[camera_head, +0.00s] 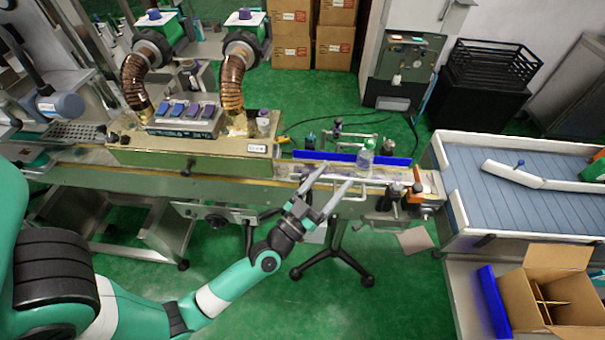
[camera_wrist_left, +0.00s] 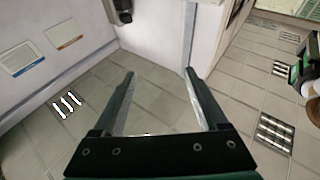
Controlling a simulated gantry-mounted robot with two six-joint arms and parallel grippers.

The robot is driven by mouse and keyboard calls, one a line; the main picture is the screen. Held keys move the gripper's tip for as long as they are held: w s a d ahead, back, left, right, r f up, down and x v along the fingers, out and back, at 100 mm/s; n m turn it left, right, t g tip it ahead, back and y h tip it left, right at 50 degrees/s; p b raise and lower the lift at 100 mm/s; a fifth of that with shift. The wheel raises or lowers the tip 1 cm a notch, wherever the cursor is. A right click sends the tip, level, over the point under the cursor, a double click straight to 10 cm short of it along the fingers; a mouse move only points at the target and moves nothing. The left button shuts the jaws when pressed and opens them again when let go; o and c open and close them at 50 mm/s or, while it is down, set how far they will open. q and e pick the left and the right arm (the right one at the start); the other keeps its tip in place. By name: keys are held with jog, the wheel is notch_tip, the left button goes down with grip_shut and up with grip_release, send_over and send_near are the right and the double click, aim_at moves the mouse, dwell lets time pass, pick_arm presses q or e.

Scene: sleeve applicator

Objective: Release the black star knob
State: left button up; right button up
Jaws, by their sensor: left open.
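My left gripper (camera_head: 336,174) reaches in from the lower left in the head view, its two long fingers spread apart beside the front of the conveyor, near the clear bottle. In the left wrist view the fingers (camera_wrist_left: 158,90) are also apart, with nothing between them. A dark round knob (camera_head: 216,221) shows under the conveyor's front edge, well left of the gripper; I cannot tell whether it is the black star knob. No star-shaped knob can be made out in the left wrist view. My right gripper is not in view.
A clear bottle (camera_head: 366,158) stands on the conveyor (camera_head: 300,182) in front of a blue rail (camera_head: 311,155). Orange-and-black fittings (camera_head: 414,196) are at its right end. A roller table (camera_head: 510,180) and open carton (camera_head: 555,290) lie right. Green floor (camera_head: 385,290) is free in front.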

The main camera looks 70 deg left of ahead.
aim_at(303, 182)
pick_arm(q)
jog(key=s+a+f+n+g+y+p, duration=0.25)
jog(key=s+f+g, duration=0.25)
jog(key=s+f, duration=0.8)
jog(key=shift+h, duration=0.45)
jog(key=b+x, duration=0.2)
jog(key=x, duration=1)
jog(key=shift+w+a+f, duration=0.1)
jog(key=shift+w+a, duration=0.1)
jog(key=shift+a, duration=0.15)
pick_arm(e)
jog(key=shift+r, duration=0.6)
pick_arm(q)
jog(key=shift+c, duration=0.2)
grip_shut()
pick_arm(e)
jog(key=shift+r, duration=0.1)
